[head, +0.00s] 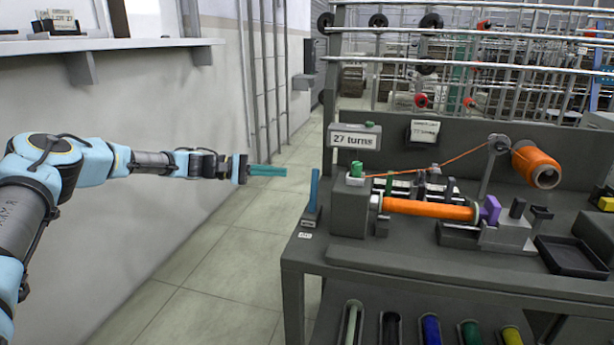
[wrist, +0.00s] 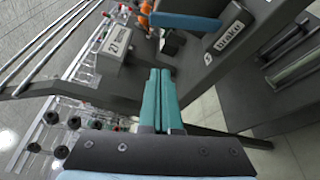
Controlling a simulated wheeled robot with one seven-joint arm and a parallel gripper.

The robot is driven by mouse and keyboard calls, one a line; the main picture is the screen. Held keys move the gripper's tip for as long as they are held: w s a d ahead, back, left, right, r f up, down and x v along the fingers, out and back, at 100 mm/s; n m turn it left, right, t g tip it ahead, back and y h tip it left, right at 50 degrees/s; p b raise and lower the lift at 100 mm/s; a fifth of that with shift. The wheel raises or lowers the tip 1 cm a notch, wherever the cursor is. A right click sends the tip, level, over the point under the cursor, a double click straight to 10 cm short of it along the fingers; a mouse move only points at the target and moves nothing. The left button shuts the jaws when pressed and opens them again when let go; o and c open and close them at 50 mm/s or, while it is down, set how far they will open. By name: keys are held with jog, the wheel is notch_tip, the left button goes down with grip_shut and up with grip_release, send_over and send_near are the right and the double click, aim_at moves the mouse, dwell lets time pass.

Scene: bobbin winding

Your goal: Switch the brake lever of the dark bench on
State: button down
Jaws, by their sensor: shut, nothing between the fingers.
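The brake lever (head: 314,188) is a blue bar standing nearly upright on a small dark base at the left end of the dark bench (head: 300,262). In the wrist view the blue lever (wrist: 185,22) lies across the top, beside a block with a "Brake" label (wrist: 228,40). My gripper (head: 286,171) has teal fingers, shut and empty. In the head view it is left of the lever, near the height of its top, with a gap between. In the wrist view my fingertips (wrist: 160,72) point towards the lever from below it in the picture.
Right of the lever stand a grey winder block, a "27 turns" sign (head: 354,141), an orange-wound bobbin (head: 428,208) and an orange thread spool (head: 536,166). A wall with a shelf (head: 130,45) runs along the left. The floor between wall and bench is clear.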

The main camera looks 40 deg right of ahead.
aim_at(313, 174)
jog(key=shift+d, duration=0.1)
jog(key=p+x, duration=0.3)
jog(key=x, duration=0.7)
jog(key=shift+r, duration=0.15)
jog(key=shift+s+a+r+p, duration=0.25)
jog(key=shift+s+a+p, duration=0.3)
jog(key=shift+a, duration=0.3)
jog(key=shift+s+a+r+p, duration=0.25)
jog(key=shift+s+a+p, duration=0.2)
jog(key=shift+a, duration=0.35)
jog(key=shift+s+a+b, duration=0.1)
jog(key=shift+b, duration=0.35)
jog(key=s+a+m+b, duration=0.1)
jog(key=m+b, duration=0.1)
jog(key=b, duration=0.2)
jog(key=s+a+m+g+h+b, duration=0.1)
jog(key=a+m+b, duration=0.1)
jog(key=m+b, duration=0.1)
jog(key=s+a+m+h+b, duration=0.1)
jog(key=m+b, duration=0.1)
jog(key=b, duration=0.3)
jog(key=shift+a+r+b, duration=0.35)
jog(key=shift+a+b, duration=0.05)
jog(key=shift+s+a+r+m+g+b, duration=0.15)
jog(key=shift+m+g+b, duration=0.2)
jog(key=shift+m, duration=0.25)
